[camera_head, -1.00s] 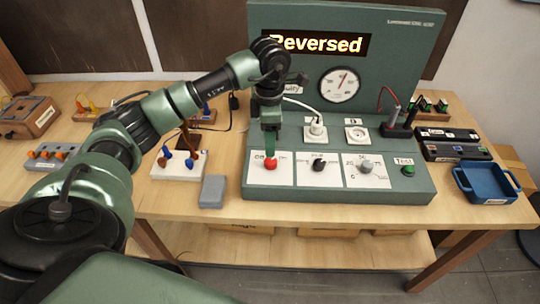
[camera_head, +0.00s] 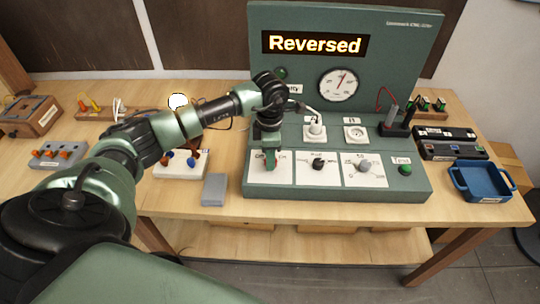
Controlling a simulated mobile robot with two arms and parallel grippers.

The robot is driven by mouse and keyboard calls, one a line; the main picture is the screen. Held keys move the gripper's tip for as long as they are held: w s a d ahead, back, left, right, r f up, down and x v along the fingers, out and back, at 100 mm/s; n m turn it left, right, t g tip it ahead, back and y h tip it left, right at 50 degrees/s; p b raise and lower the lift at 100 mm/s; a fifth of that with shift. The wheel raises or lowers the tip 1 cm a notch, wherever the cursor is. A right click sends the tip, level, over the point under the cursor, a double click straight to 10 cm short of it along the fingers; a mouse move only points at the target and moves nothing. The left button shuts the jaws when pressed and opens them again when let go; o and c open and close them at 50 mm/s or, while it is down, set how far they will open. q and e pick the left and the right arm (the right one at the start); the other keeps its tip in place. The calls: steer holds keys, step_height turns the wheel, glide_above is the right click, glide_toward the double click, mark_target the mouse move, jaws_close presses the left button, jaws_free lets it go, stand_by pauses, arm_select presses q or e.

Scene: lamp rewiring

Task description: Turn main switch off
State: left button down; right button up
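The green test console (camera_head: 337,195) stands on the table, and its display (camera_head: 315,44) reads "Reversed". The main switch panel (camera_head: 256,172) is the leftmost white plate on the console's sloped front. Its label is partly covered. My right gripper is out of view.
A selector knob (camera_head: 318,164), a grey knob (camera_head: 365,166) and a green test button (camera_head: 404,169) sit to the right. A grey block (camera_head: 214,190) and a white terminal board (camera_head: 181,166) lie left of the console. A blue tray (camera_head: 480,180) stands at right.

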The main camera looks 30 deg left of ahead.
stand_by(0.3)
arm_select(q)
steer(key=n+b, duration=0.2)
steer(key=n, duration=0.1)
steer(key=shift+f+n, duration=0.1)
steer(key=shift+n, duration=0.3)
steer(key=n+b, duration=0.2)
steer(key=n, duration=0.2)
steer(key=n+b, duration=0.2)
steer(key=n, duration=0.3)
steer(key=shift+d+n, duration=0.1)
steer(key=shift+n, duration=0.3)
steer(key=n, duration=0.4)
steer(key=shift+r+b, duration=0.2)
steer(key=shift+b, duration=0.15)
steer(key=shift+n, duration=0.3)
steer(key=shift+w, duration=0.1)
steer(key=c, duration=1.2)
jaws_free()
steer(key=shift+o, duration=1)
